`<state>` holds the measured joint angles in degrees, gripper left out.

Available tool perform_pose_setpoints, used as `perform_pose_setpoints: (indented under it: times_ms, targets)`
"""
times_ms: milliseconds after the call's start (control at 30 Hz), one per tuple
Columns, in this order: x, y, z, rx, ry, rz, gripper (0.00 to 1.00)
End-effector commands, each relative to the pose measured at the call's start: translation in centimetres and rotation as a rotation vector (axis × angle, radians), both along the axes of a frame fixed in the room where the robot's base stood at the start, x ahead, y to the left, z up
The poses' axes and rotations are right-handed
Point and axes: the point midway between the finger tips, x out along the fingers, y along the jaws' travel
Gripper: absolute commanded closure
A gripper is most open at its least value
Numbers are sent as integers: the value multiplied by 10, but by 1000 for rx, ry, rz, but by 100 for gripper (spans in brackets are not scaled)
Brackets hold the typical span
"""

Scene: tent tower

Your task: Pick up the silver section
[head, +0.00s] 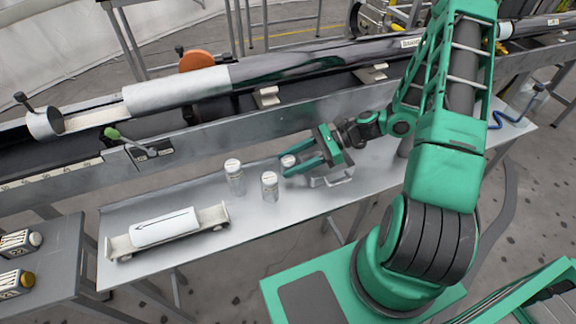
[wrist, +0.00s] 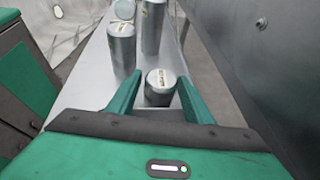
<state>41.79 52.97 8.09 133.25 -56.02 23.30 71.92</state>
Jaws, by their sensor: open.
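Three upright silver cylinders with pale labelled tops stand on the narrow metal bench. One section (head: 288,161) lies between the fingers of my gripper (head: 284,163); in the wrist view this short silver section (wrist: 160,90) sits between the two green fingertips (wrist: 159,83). The fingers are apart on either side of it; I cannot tell whether either touches it. A second section (head: 269,187) stands just in front and left, and a third (head: 235,180) farther left. Both also show beyond in the wrist view, as the nearer one (wrist: 122,55) and the farther one (wrist: 153,28).
A white cylinder with an arrow (head: 165,228) lies on a cradle (head: 122,246) at the bench's left end. A long rail wall (head: 215,135) with a tube (head: 180,92) runs behind. Bare bench (head: 240,220) lies in front of the sections. A side table (head: 55,255) stands left.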

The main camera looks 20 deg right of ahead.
Motion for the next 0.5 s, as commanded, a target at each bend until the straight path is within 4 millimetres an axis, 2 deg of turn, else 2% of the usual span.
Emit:
perform_pose_setpoints:
  times_ms: [233,500]
  targets:
    - [6,32,-12,1,1,4,54]
    - [7,42,-16,0,1,2,54]
